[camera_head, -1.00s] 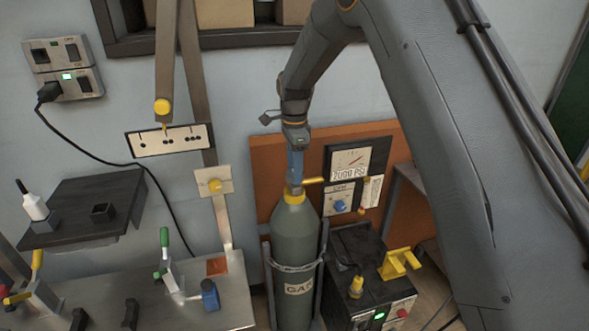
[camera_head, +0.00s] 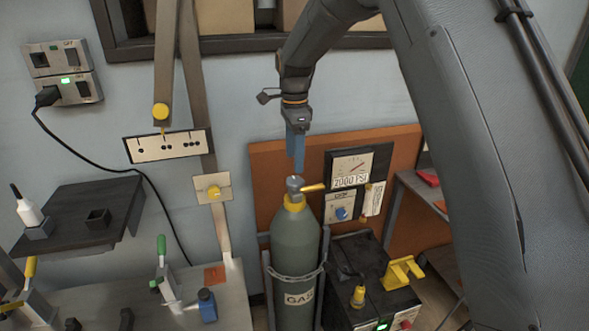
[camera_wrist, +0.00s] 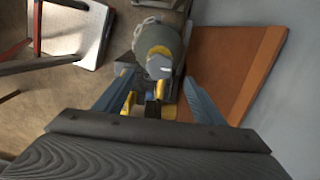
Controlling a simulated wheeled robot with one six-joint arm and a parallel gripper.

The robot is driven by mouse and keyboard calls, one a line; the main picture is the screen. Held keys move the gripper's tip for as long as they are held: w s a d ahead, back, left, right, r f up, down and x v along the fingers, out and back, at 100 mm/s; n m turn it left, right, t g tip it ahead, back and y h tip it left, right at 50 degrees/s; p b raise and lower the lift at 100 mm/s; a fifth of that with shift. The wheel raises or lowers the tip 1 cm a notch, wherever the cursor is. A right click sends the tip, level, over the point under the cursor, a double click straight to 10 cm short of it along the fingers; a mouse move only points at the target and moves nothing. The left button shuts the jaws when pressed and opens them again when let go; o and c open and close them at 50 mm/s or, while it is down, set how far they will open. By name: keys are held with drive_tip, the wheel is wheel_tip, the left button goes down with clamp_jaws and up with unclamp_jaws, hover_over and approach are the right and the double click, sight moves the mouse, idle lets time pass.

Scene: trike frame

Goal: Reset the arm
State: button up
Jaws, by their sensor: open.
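My gripper (camera_head: 296,168) hangs from my arm above the green gas cylinder (camera_head: 295,243), with its blue fingers pointing down. The fingertips are just above the grey valve top and yellow collar of the cylinder, apart from it as far as the head view shows. In the wrist view my gripper (camera_wrist: 165,100) has its two blue fingers spread wide with nothing held between them. The cylinder (camera_wrist: 160,40) shows beyond them, with its yellow collar and valve.
A gauge panel (camera_head: 350,165) on an orange board (camera_head: 265,165) stands right behind the cylinder. A black machine (camera_head: 345,260) with a yellow bracket sits at its right. A metal workbench (camera_head: 235,300) with clamps is at the left. The wall above the bench holds switches (camera_head: 62,72).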

drive_tip(key=shift+r, duration=0.5)
drive_tip(key=shift+s+d, duration=0.15)
drive_tip(key=shift+d, duration=0.05)
drive_tip(key=s+d+f+n, duration=0.2)
drive_tip(key=s+d+n, duration=0.3)
drive_tip(key=s, duration=0.5)
drive_tip(key=s+d+f+n, duration=0.2)
drive_tip(key=s+d+n, duration=0.3)
drive_tip(key=s+d, duration=0.3)
drive_tip(key=s+d+f+n+t, duration=0.1)
drive_tip(key=s+d+f+n, duration=0.2)
drive_tip(key=s, duration=1)
drive_tip(key=d+n, duration=0.2)
drive_tip(key=d, duration=0.1)
drive_tip(key=shift+s+d, duration=0.2)
drive_tip(key=shift+s, duration=0.15)
